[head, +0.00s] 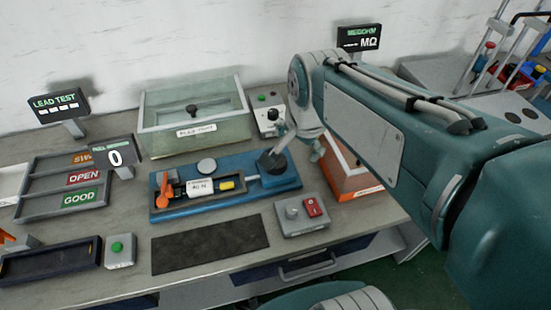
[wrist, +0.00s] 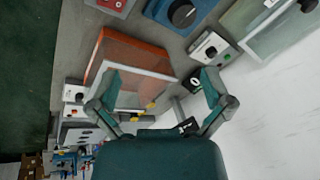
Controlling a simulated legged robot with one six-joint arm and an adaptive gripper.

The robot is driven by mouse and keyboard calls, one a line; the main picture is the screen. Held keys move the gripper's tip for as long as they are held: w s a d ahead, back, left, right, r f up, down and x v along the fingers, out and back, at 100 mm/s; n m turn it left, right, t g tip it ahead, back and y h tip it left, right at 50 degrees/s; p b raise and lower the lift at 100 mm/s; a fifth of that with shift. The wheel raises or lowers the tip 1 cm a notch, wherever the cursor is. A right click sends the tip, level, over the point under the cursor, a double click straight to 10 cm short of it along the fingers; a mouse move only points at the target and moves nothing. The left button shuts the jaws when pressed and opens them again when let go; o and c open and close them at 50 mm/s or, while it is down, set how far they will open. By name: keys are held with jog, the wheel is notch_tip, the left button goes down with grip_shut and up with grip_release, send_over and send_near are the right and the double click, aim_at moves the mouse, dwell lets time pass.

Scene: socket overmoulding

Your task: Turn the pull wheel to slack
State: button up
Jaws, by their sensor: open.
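The pull wheel (head: 272,163) is a dark round knob at the right end of a blue pull fixture (head: 280,184). The fixture has an orange clamp at its left, a label reading 40 N and a yellow piece. In the wrist view the dark wheel (wrist: 183,14) sits at the top edge on a blue body. My gripper (head: 293,142) is partly hidden by my arm in the head view, just up and right of the wheel. In the wrist view my gripper (wrist: 160,78) has its fingers wide apart with nothing held, away from the wheel.
A clear-lidded box (head: 193,130) and a small knob box (head: 268,117) stand behind. An orange-sided box (head: 350,178) stands right of the fixture. A switch box (head: 302,214) and dark mat (head: 210,244) lie in front.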

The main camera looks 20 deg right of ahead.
jog(key=w+f+m+g, duration=0.4)
jog(key=w+f+m, duration=0.7)
jog(key=w+m, duration=0.55)
jog(key=shift+m, duration=0.95)
jog(key=f, duration=0.3)
jog(key=s+f, duration=0.1)
jog(key=f, duration=0.3)
jog(key=s+f, duration=0.1)
jog(key=f, duration=0.2)
jog(key=shift+f, duration=0.4)
jog(key=c, duration=0.8)
